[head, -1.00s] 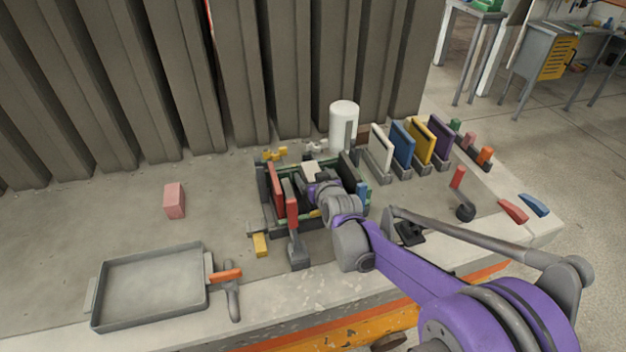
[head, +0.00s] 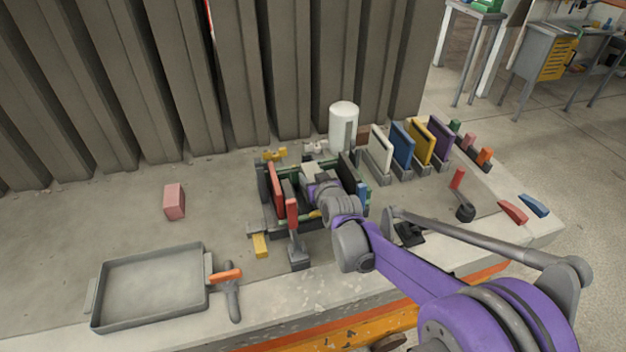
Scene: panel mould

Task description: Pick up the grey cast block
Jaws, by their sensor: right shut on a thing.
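The mould (head: 265,185) stands in the middle of the bench, with a red panel (head: 275,185) on its left side and dark walls. My right gripper (head: 309,174) is over the inside of the mould, reached from the right by my purple arm. It is shut on the pale grey cast block (head: 308,167), of which only a small part shows beyond the fingers. The gripper and wrist hide the rest of the block and much of the mould's inside. I cannot tell whether the block touches the mould floor. My left gripper is out of view.
A white cylinder (head: 343,125) stands behind the mould. Coloured panels in stands, such as the blue one (head: 402,145), are to the right. A red-handled clamp (head: 297,245) stands in front. A grey tray (head: 150,287) and a pink block (head: 174,201) are at left, with bare bench between.

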